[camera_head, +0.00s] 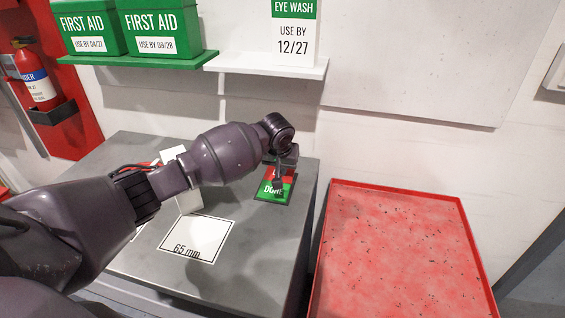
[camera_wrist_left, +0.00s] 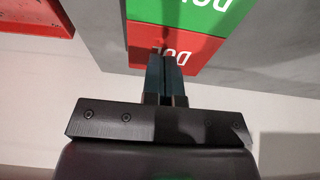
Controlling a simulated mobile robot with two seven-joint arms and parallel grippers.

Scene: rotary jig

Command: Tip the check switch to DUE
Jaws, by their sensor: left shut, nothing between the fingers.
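The check switch (camera_head: 284,196) sits on the grey cabinet top near its right back edge. Its near half is green with the word DONE, and a red part shows behind it. In the left wrist view the red half (camera_wrist_left: 200,48) carries the word DUE and the green half (camera_wrist_left: 185,12) lies beyond it. My left gripper (camera_head: 278,183) is shut and empty, over the switch. In the wrist view its fingertips (camera_wrist_left: 167,60) overlap the DUE lettering. I cannot tell whether they touch it or which way the switch is tipped. My right gripper is not in view.
A white card marked 65 mm (camera_head: 190,236) lies on the grey cabinet top (camera_head: 250,250). A red tray (camera_head: 327,235) stands to the right. First aid boxes (camera_head: 160,25) stand on a green shelf, and an eye wash box (camera_head: 294,35) on a white shelf above.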

